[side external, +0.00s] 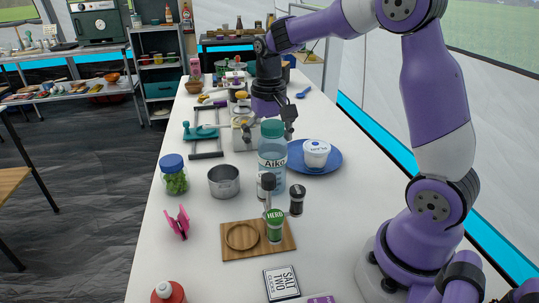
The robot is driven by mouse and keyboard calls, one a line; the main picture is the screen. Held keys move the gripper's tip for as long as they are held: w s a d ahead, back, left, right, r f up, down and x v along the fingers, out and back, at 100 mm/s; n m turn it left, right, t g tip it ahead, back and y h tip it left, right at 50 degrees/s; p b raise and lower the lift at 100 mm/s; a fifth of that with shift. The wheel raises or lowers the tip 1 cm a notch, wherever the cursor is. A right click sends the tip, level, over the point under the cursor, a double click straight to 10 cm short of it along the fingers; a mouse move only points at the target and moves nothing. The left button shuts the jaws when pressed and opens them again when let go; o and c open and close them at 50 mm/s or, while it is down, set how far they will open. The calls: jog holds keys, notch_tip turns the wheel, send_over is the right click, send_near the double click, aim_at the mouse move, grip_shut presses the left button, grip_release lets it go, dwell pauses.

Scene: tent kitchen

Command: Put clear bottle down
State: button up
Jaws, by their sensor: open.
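The clear bottle (272,163) has a teal cap and a label reading "Aiko". It looks upright on the white table (190,255), near its middle. My gripper (288,122) is open and shows just behind and to the right of the bottle's cap. Part of it is hidden by the bottle, and I cannot tell from this view whether it touches the bottle.
A blue plate (331,165) with a white tub (316,152) lies right of the bottle.

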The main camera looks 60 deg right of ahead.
notch_tip(320, 180, up, 12)
jog(key=shift+f, duration=0.15)
jog(key=shift+s+a+r, duration=0.2)
jog(key=shift+r, duration=0.1)
jog(key=s+a+f+n+t, duration=0.2)
jog(key=s, duration=0.2)
jog(key=s+a+f+n+t, duration=0.1)
jog(key=s+a+f+n, duration=0.1)
jog(key=s+a, duration=0.1)
jog(key=s+a+f+n+t, duration=0.2)
jog(key=s+a, duration=0.1)
jog(key=s, duration=0.2)
jog(key=shift+t, duration=0.3)
dwell(0.4)
